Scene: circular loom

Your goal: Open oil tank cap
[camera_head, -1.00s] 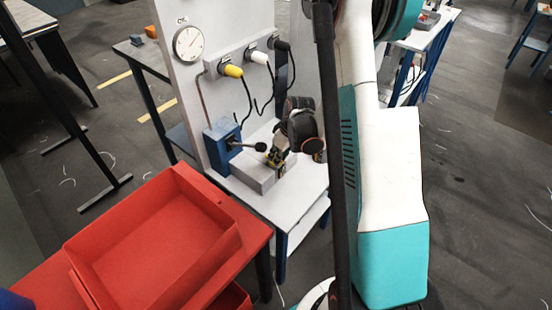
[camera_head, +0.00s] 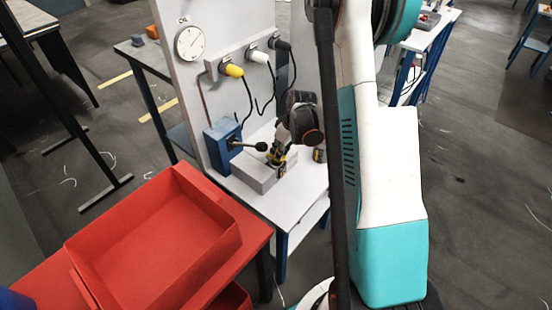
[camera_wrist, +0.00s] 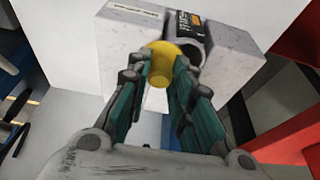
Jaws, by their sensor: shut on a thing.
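The yellow cap (camera_wrist: 160,64) is round with a short stub and sits between my fingers in the wrist view. My gripper (camera_wrist: 161,82) is shut on it, one finger on each side. Behind the cap is a pale grey, speckled tank block (camera_wrist: 118,45), with a label strip on its upper left edge. In the head view the block (camera_head: 252,172) rests on the white bench, and my gripper (camera_head: 277,160) is at its right part. There the cap is mostly hidden by my fingers.
A dark can (camera_head: 319,155) with a yellow label stands right of my gripper; it also shows beyond the cap in the wrist view (camera_wrist: 190,28). A blue box (camera_head: 221,138) with a black-knobbed lever is close left. A red tray (camera_head: 160,250) is at front left.

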